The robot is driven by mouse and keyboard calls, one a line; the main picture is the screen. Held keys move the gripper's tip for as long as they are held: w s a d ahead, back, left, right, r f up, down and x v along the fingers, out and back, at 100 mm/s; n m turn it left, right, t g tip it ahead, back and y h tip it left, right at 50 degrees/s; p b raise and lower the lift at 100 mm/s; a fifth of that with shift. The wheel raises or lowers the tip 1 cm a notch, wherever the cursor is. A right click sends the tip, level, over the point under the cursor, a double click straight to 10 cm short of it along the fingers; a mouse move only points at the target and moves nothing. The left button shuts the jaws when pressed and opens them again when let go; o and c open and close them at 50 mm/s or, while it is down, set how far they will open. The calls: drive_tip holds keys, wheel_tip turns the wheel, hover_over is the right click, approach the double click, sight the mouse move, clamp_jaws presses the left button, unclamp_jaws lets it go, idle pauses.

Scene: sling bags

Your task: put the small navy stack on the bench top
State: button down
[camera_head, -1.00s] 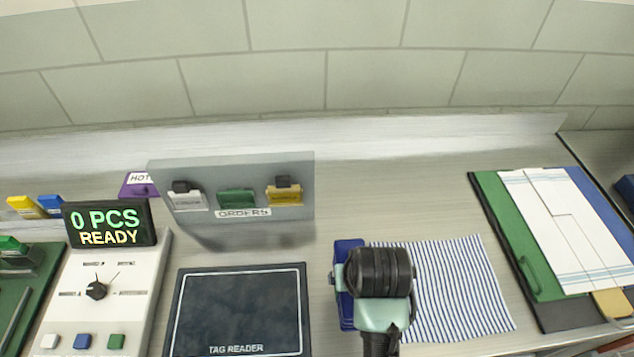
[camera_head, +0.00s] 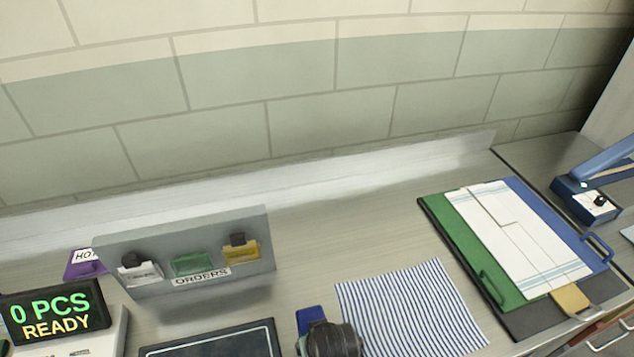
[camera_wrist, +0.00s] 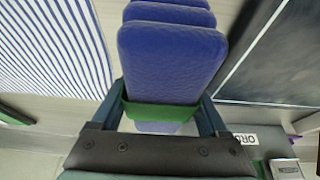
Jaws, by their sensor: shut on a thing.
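The small navy stack shows as a blue-navy end (camera_head: 310,318) at the bottom of the head view, just left of the striped cloth. In the wrist view the stack (camera_wrist: 170,60) is several rounded navy layers with a green strip across its near part. My gripper (camera_wrist: 163,106) is shut on it, one finger on each side. In the head view only my dark wrist shows at the bottom edge, hiding most of the stack. The bench top (camera_head: 350,215) is grey metal. I cannot tell whether the stack touches it.
A blue-striped cloth (camera_head: 410,310) lies to the right. Farther right are green and blue folders with white papers (camera_head: 520,240). The bench behind the cloth is clear.

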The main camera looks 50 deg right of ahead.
drive_tip(key=shift+f, duration=0.15)
unclamp_jaws()
drive_tip(key=v, duration=1.2)
drive_tip(key=shift+w+r, duration=0.1)
drive_tip(key=shift+r, duration=0.15)
